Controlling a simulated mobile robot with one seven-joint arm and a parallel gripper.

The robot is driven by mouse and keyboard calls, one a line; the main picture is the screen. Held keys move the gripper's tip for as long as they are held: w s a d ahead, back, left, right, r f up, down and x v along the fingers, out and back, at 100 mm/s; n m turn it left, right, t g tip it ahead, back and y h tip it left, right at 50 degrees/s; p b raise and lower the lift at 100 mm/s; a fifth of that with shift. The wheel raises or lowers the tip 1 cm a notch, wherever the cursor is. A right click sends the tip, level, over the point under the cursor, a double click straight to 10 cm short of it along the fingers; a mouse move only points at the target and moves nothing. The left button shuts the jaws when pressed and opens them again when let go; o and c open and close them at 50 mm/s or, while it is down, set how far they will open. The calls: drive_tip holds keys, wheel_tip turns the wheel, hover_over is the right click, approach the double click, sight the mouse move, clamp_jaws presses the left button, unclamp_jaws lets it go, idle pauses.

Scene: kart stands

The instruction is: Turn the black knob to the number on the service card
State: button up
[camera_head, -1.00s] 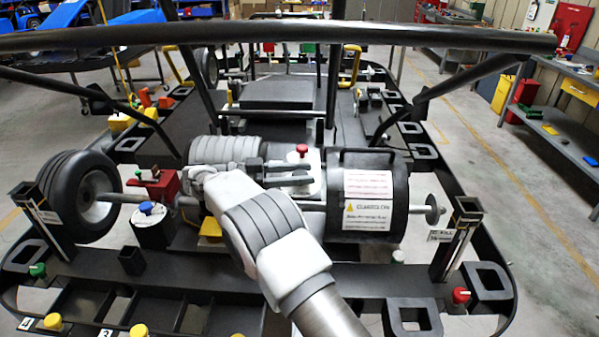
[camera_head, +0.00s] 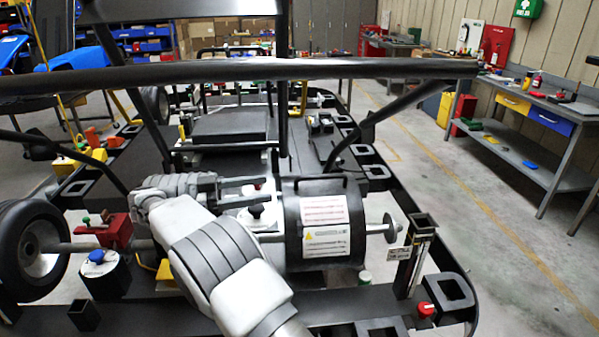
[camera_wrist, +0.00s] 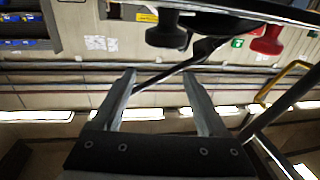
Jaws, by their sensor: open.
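The black knob (camera_head: 257,211) stands upright on a pale plate, left of a black drum (camera_head: 290,240); it also shows upside down at the top of the wrist view (camera_wrist: 167,30). My gripper (camera_wrist: 158,75) is open and empty, its two fingers apart and not around the knob. In the head view my wrist lies left of the knob.
A red knob (camera_wrist: 268,40) is beside the black one in the wrist view. A dark frame bar (camera_head: 250,75) crosses above the kart. A blue-topped pot (camera_head: 98,270) and a wheel (camera_head: 30,245) are at left. Open floor lies right of the kart.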

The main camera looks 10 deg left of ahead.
drive_tip(key=d+r, duration=0.6)
drive_tip(key=d, duration=0.5)
drive_tip(key=shift+d+r, duration=0.25)
drive_tip(key=shift+d, duration=0.05)
